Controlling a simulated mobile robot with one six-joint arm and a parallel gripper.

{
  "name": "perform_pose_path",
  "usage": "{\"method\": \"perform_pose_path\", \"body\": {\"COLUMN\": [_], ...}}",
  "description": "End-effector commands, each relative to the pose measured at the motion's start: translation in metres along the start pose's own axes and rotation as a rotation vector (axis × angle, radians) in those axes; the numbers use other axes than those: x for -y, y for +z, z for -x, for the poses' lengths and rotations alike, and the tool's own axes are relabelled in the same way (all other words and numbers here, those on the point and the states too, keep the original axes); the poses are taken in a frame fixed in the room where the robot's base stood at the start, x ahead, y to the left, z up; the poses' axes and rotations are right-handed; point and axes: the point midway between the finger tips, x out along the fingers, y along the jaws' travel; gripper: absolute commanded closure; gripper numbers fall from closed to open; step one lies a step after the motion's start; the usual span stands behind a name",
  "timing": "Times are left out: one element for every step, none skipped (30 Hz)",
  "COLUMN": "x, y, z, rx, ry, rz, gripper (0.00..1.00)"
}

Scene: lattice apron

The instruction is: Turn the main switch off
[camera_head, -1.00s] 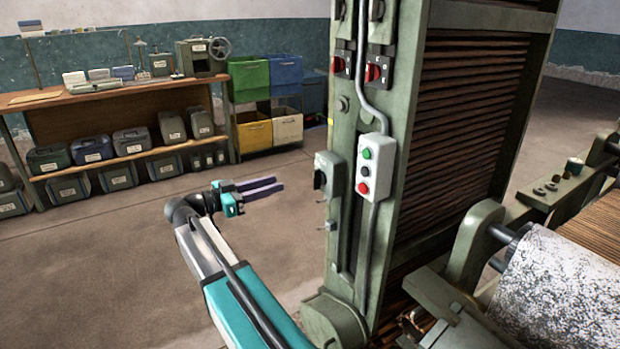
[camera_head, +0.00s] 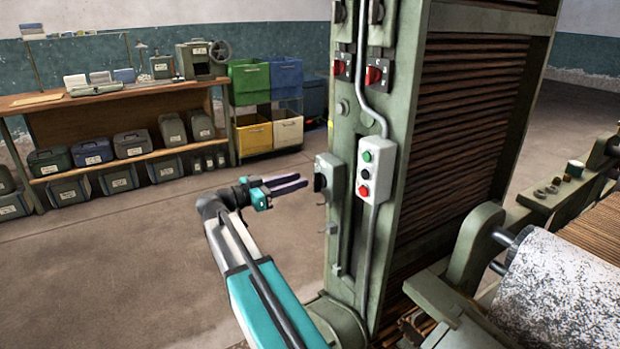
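A grey switch box with a black rotary knob (camera_head: 320,182) is mounted on the left side of the green machine column (camera_head: 345,130). Two red rotary switches on dark plates, a left one (camera_head: 339,67) and a right one (camera_head: 374,75), sit higher on the column. No readable label shows which of these is the main switch. My gripper (camera_head: 303,184) is left of the grey box, level with its knob and pointing at it. Its two dark fingers look apart, with nothing between them. A small gap seems to remain between fingertips and knob.
A workbench (camera_head: 150,95) and bins (camera_head: 248,83) stand at the back left. Floor left of my arm is clear.

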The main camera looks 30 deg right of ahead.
Motion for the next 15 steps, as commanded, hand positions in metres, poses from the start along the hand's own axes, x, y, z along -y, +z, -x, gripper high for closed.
{"method": "perform_pose_path", "body": {"x": [-0.001, 0.0, 0.0, 0.0, -0.001, -0.001, -0.001, 0.0, 0.0, 0.0, 0.0, 0.0, 0.0, 0.0, 0.0], "y": [0.0, 0.0, 0.0, 0.0, 0.0, 0.0, 0.0, 0.0, 0.0, 0.0, 0.0, 0.0, 0.0, 0.0, 0.0], "z": [-0.009, -0.013, -0.019, -0.023, -0.027, -0.033, -0.036, -0.04, -0.044, -0.047, -0.05, -0.052, -0.054, -0.056, -0.057], "rx": [0.0, 0.0, 0.0, 0.0, 0.0, 0.0, 0.0, 0.0, 0.0, 0.0, 0.0, 0.0, 0.001, 0.001, 0.001], "ry": [0.002, 0.002, 0.002, 0.002, 0.002, 0.002, 0.002, 0.002, 0.002, 0.001, 0.001, 0.001, 0.001, 0.001, 0.001], "rz": [0.0, 0.0, 0.0, 0.0, 0.0, 0.0, 0.0, 0.0, 0.0, 0.0, 0.0, 0.0, 0.0, 0.0, 0.0], "gripper": [0.71, 0.71, 0.71, 0.71, 0.71, 0.71, 0.71, 0.71, 0.71, 0.71, 0.71, 0.71, 0.71, 0.71, 0.71]}}
